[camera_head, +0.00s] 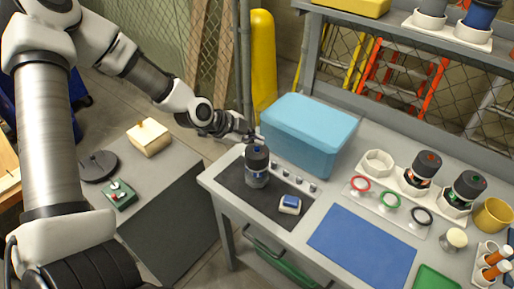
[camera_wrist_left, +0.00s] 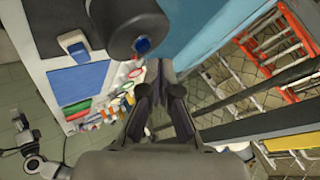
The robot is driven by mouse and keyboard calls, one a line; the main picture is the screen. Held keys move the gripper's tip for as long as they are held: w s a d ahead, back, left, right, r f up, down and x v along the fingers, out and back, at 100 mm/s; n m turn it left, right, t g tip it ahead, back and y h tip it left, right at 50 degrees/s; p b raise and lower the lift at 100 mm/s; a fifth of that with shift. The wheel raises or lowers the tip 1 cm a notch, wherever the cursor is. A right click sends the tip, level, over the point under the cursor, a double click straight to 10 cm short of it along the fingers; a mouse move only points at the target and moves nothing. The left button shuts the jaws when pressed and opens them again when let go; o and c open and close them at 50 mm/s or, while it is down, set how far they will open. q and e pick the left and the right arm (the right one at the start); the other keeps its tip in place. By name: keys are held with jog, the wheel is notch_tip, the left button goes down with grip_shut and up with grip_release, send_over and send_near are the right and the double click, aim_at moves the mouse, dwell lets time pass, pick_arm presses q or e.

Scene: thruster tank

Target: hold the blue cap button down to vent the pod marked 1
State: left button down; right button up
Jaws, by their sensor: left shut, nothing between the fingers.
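A dark cylindrical pod (camera_head: 257,170) stands upright on the dark mat at the near left of the bench. A blue cap button (camera_head: 256,149) sits on its top. The left wrist view shows the pod's dark top (camera_wrist_left: 118,18) and the blue button (camera_wrist_left: 142,45) up and left of my fingertips. My left gripper (camera_head: 254,137) is shut and empty, just behind the pod's top. It seems apart from the button, though the exact gap is hard to judge. The pod's number is too small to read. My right gripper is not in view.
A light blue box (camera_head: 310,130) stands close behind the pod. A small white-and-blue block (camera_head: 290,204) lies on the dark mat (camera_head: 236,183). Pods with red (camera_head: 423,170) and green (camera_head: 467,188) buttons stand farther right. The blue mat (camera_head: 360,247) is clear.

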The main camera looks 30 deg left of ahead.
aim_at(255, 149)
pick_arm(q)
jog(key=shift+f, duration=0.1)
jog(key=shift+f, duration=0.35)
jog(key=shift+f+b, duration=0.45)
jog(key=shift+b, duration=0.1)
dwell(0.4)
dwell(3.1)
jog(key=shift+r+p, duration=0.9)
jog(key=shift+p, duration=0.1)
notch_tip(255, 149, up, 5)
jog(key=p, duration=0.5)
jog(key=shift+r+p, duration=0.1)
jog(key=shift+p, duration=0.2)
